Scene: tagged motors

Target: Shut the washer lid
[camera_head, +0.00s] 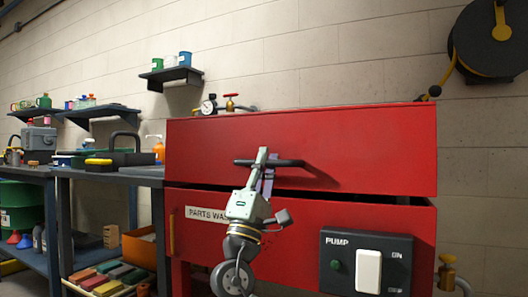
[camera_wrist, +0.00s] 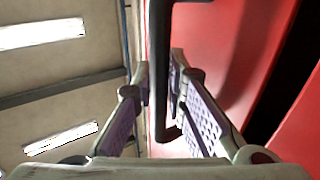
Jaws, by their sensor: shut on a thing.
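The red washer lid (camera_head: 350,145) stands above the red parts washer body (camera_head: 300,240), with a dark gap between them, widest toward the right. A black bar handle (camera_head: 290,163) sticks out from the lid's front. My gripper (camera_head: 267,172) is at the handle, left of its middle, and shut on it. In the wrist view the handle (camera_wrist: 158,60) runs between the two purple-padded fingers of my gripper (camera_wrist: 160,82), beside the lid's red face (camera_wrist: 205,45). My gripper hides part of the washer front and its "PARTS WA..." label.
A pump switch box (camera_head: 367,262) is on the washer's lower right front. A gauge and red valve (camera_head: 231,103) show behind the lid. A workbench (camera_head: 110,175) with tools stands at left, shelves (camera_head: 174,76) above it. A hose reel (camera_head: 488,42) hangs upper right.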

